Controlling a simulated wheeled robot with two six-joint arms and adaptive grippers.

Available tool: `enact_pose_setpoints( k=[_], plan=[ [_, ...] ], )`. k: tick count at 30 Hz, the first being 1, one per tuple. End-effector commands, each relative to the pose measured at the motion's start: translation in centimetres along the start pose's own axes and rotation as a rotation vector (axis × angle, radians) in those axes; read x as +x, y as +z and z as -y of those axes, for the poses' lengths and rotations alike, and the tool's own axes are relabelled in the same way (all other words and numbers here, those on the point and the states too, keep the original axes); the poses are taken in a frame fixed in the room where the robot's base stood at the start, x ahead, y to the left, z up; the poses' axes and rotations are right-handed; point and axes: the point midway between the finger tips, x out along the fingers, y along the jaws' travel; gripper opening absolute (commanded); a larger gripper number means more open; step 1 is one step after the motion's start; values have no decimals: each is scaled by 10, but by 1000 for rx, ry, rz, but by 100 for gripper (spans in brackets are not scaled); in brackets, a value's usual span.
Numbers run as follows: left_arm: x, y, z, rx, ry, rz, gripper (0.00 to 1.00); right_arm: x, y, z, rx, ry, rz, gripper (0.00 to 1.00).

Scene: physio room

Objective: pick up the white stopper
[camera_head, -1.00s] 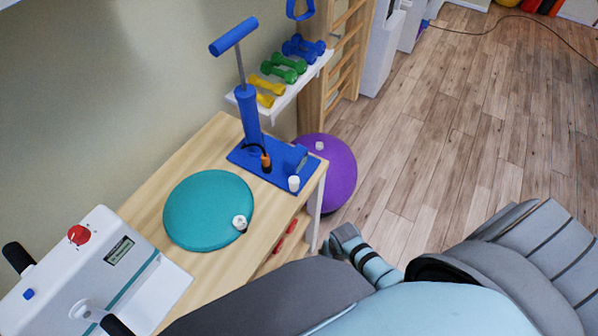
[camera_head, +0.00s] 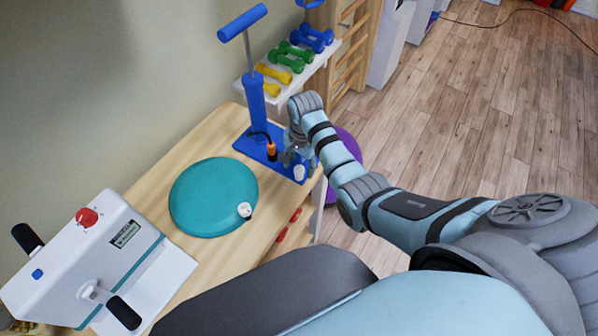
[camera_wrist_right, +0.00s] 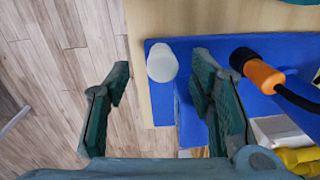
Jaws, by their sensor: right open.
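The white stopper (camera_head: 299,173) stands on the front corner of the blue pump's base plate (camera_head: 260,148), at the right end of the wooden table. In the right wrist view the pale stopper (camera_wrist_right: 162,64) shows between and beyond the two fingers. My right gripper (camera_head: 297,153) is above the base plate, close to the stopper. Its jaws are open and empty, with a finger on each side of the stopper in the wrist view (camera_wrist_right: 161,80). I cannot tell whether a finger touches it. My left gripper is not in view.
An orange-tipped black hose (camera_wrist_right: 262,76) lies close beside the right finger. A teal disc (camera_head: 210,195) with a small white piece (camera_head: 245,210) lies on the table (camera_head: 160,160). A white crank machine (camera_head: 100,260) stands nearer. A purple ball (camera_head: 346,150) is behind my arm.

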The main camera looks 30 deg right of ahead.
Motion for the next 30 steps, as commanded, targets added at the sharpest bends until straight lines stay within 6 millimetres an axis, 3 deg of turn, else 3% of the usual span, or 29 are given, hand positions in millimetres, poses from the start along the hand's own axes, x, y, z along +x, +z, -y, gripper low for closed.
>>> enact_pose_setpoints(
  k=[1, 4, 11, 19, 27, 30],
  plan=[
    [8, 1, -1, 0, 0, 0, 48, 14, 0, 2, 0, 2, 2, 49],
    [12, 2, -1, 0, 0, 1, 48, 30, 0, 2, 0, 1, 0, 49],
    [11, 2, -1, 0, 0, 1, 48, 31, 0, 2, -1, -1, -1, 49],
    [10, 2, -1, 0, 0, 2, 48, 31, 0, 2, -1, 0, -1, 8],
    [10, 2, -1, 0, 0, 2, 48, 30, 0, 2, -1, 0, -1, 5],
    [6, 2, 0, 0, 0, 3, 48, 19, -1, 3, -1, -2, -2, 5]
  ],
)
